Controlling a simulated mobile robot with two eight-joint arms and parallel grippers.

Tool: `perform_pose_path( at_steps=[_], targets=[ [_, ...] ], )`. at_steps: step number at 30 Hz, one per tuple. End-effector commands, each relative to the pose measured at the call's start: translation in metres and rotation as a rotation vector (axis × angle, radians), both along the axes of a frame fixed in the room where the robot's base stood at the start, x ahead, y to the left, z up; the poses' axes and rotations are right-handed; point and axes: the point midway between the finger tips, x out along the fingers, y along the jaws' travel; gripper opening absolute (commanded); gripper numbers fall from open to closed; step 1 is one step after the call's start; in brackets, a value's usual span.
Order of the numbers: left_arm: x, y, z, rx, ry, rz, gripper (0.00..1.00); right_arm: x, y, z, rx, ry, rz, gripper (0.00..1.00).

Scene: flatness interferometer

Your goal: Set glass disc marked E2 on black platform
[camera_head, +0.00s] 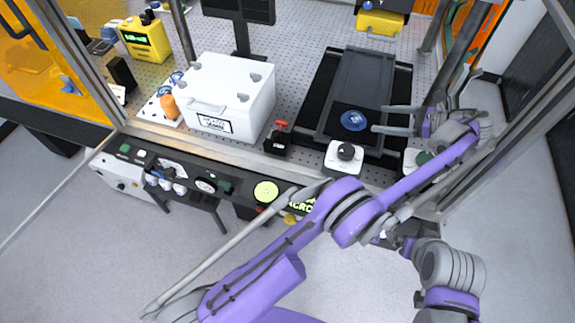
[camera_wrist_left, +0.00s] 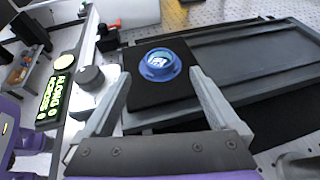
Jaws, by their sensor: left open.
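A blue glass disc (camera_head: 354,120) lies flat on a small black square platform (camera_head: 340,131); its marking is too small to read. In the left wrist view the disc (camera_wrist_left: 160,64) sits on the black platform (camera_wrist_left: 152,101) between and a little beyond my fingertips. My left gripper (camera_head: 378,118) is open, just right of the disc, with its fingers pointing left towards it. In the left wrist view the open gripper (camera_wrist_left: 160,76) shows a gap between each finger and the disc. My right gripper is not in view.
The platform is at the near end of a long dark grey slide (camera_head: 362,78). A white box (camera_head: 232,92) stands left, beside a white sheet (camera_head: 160,109) with blue discs. A red-topped black device (camera_head: 278,138) and a black-knobbed white box (camera_head: 345,157) stand near the front edge.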

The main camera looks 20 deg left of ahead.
Motion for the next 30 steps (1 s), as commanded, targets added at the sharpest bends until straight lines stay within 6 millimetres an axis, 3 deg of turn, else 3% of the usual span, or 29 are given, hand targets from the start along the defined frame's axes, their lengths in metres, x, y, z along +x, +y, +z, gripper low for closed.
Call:
perform_pose_path(
  at_steps=[5,8,14,21,30],
  targets=[
    [0.004,0.031,0.017,-0.083,-0.048,0.027,0.95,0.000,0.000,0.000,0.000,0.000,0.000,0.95],
    [0.003,0.067,0.033,-0.195,-0.114,0.068,0.95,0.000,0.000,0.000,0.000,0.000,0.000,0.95],
    [-0.027,0.138,0.054,-0.452,-0.284,0.195,0.95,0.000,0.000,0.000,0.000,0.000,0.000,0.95],
    [-0.098,0.204,0.059,-0.760,-0.516,0.418,0.95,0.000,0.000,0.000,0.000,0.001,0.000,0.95],
    [-0.213,0.247,0.029,-1.128,-0.845,0.790,0.95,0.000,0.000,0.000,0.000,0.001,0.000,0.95]
  ],
)
